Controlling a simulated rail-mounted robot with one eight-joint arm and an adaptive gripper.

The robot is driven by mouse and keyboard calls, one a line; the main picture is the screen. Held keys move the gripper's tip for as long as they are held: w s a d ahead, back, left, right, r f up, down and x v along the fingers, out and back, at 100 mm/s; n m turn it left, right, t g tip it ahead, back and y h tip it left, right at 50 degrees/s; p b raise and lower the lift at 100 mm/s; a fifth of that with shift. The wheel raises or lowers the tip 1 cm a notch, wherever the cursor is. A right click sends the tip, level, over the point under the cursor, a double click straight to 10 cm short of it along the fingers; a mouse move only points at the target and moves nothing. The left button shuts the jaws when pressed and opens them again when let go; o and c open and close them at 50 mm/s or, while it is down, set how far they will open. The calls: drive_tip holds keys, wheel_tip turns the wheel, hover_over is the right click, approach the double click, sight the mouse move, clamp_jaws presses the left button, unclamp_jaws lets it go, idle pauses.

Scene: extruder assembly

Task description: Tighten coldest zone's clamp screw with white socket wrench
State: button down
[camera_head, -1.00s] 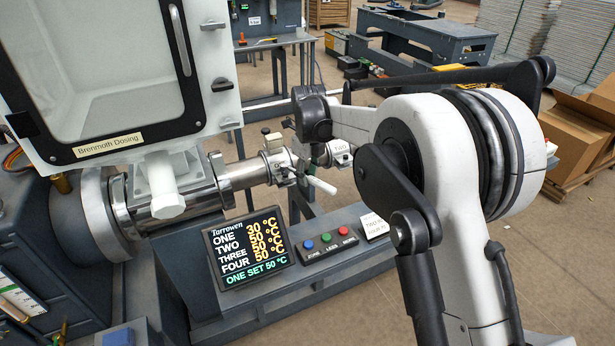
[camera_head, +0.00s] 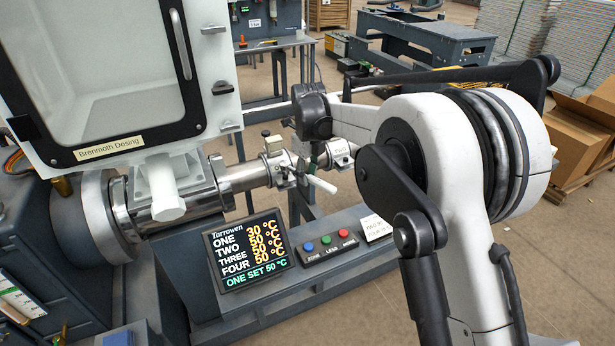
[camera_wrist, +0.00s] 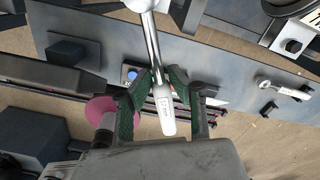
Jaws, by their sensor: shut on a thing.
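The display (camera_head: 247,250) reads ONE 30 °C, with TWO, THREE and FOUR at 50 °C, and "ONE SET 50 °C" below. On the steel barrel (camera_head: 245,176), a clamp band (camera_head: 276,165) sits left of the band marked TWO (camera_head: 340,153); its own label is not readable. My gripper, between green-padded fingers (camera_wrist: 155,98), is shut on the white socket wrench (camera_wrist: 167,118). The wrench's steel shaft runs up to a white part at the top edge of the wrist view. Its white handle (camera_head: 321,185) shows beside the left band in the head view. Whether the socket sits on a screw is hidden.
The white Brenmoth Dosing hopper (camera_head: 110,80) stands left, above the barrel. A button box (camera_head: 327,246) with blue, green and red buttons sits beside the display. A small wrench-like tool (camera_wrist: 284,89) lies on the grey surface at right in the wrist view.

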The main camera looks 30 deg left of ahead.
drive_tip(key=shift+r, duration=0.2)
drive_tip(key=shift+r+p, duration=1.1)
drive_tip(key=shift+r, duration=1.3)
